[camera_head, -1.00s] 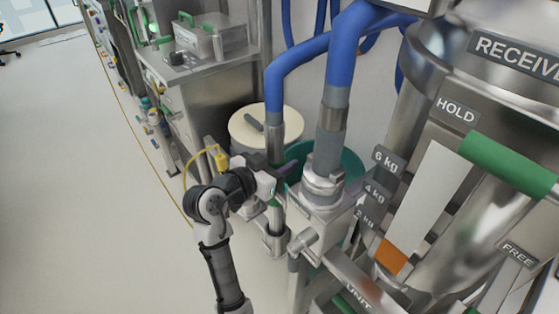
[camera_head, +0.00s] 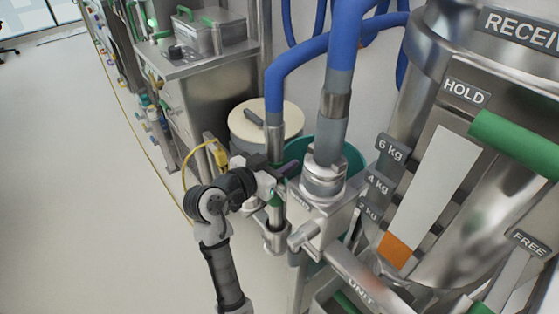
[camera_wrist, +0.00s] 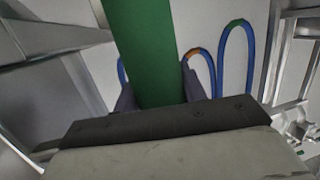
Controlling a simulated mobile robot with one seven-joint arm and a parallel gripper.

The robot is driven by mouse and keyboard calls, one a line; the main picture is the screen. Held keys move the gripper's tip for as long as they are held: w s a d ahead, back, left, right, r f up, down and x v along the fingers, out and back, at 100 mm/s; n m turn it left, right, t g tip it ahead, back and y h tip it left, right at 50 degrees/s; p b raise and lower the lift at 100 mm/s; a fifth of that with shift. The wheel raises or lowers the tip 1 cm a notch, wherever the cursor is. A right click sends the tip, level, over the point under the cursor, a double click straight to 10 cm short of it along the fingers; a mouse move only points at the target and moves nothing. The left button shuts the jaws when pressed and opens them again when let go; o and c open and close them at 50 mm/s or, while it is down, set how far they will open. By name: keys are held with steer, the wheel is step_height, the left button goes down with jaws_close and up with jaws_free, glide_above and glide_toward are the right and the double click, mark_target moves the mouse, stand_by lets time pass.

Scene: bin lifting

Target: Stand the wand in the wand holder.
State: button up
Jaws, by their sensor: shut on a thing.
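The wand (camera_head: 275,143) hangs upright at the end of a thin blue hose, with a grey cuff above and a green grip below. My gripper (camera_head: 284,170) is shut on this green grip, which also shows between the fingers in the wrist view (camera_wrist: 143,50). The wand holder (camera_head: 275,240) is a metal cup on the side of the steel unit, directly below my gripper. The wand's lower end lies over the holder's mouth in the head view. I cannot tell whether it is inside or just above it.
A thick blue hose (camera_head: 345,50) joins a metal fitting on the unit (camera_head: 323,175) to the right. Behind stand a cream-lidded drum (camera_head: 240,128) and a teal bin (camera_head: 352,162). The receiver (camera_head: 470,130) fills the right side. Floor at left is clear.

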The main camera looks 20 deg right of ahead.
steer(key=shift+f+b, duration=0.6)
stand_by(0.9)
steer(key=o, duration=1.3)
steer(key=shift+c, duration=0.2)
steer(key=shift+f, duration=0.1)
steer(key=shift+a, duration=0.1)
steer(key=b+v, duration=0.1)
steer(key=v, duration=1.2)
steer(key=shift+s+a, duration=0.25)
steer(key=shift+s, duration=0.1)
steer(key=shift+w, duration=0.1)
